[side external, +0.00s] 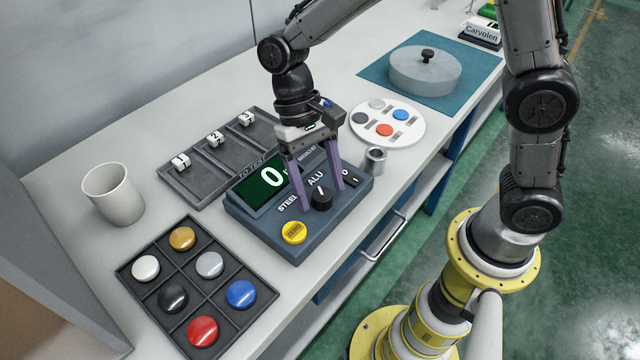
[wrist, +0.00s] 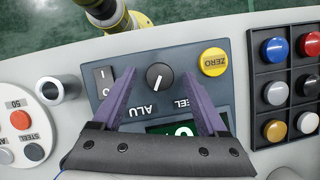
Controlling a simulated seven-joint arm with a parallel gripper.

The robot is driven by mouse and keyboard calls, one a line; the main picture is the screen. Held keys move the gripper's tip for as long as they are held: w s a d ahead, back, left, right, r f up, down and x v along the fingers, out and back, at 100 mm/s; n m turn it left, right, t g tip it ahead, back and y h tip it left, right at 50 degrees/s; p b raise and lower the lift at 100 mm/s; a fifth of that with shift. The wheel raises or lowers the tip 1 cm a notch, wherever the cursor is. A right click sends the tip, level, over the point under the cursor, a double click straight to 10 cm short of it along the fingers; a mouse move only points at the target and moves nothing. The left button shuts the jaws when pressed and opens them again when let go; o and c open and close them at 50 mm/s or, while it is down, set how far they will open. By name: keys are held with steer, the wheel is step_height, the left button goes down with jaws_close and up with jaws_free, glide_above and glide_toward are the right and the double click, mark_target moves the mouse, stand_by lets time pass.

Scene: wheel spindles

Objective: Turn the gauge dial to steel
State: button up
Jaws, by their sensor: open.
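The gauge (side external: 250,215) is a dark blue-grey box with a green display reading 0. Its dial (side external: 320,197) is a black knob with a white pointer line, between the display and the box's front edge. STEEL is printed to its left and ALU behind it; the pointer appears to face ALU. The dial also shows in the wrist view (wrist: 160,77). My gripper (side external: 322,199) is open, pointing down, with one purple finger on each side of the dial. I cannot tell whether either finger touches it. Part of the STEEL label is hidden by a finger in the wrist view.
A yellow ZERO button (side external: 293,232) and a black rocker switch (side external: 352,180) flank the dial. A metal cup (side external: 375,160) stands right of the gauge. A dark tray (side external: 262,297) of coloured discs lies at front left. A numbered rack (side external: 190,185) lies behind.

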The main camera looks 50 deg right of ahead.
steer(key=shift+s+f, duration=0.1)
steer(key=shift+f, duration=0.1)
jaws_close()
stand_by(0.3)
steer(key=shift+n, duration=0.3)
steer(key=n, duration=0.2)
steer(key=n+h, duration=0.2)
steer(key=n, duration=0.1)
steer(key=shift+a+r+n, duration=0.1)
steer(key=shift+a+n, duration=0.15)
steer(key=shift+n, duration=0.05)
steer(key=n+h, duration=0.1)
steer(key=n, duration=0.1)
steer(key=n+t+h, duration=0.1)
steer(key=n, duration=0.2)
steer(key=shift+a+n, duration=0.1)
steer(key=shift+n, duration=0.2)
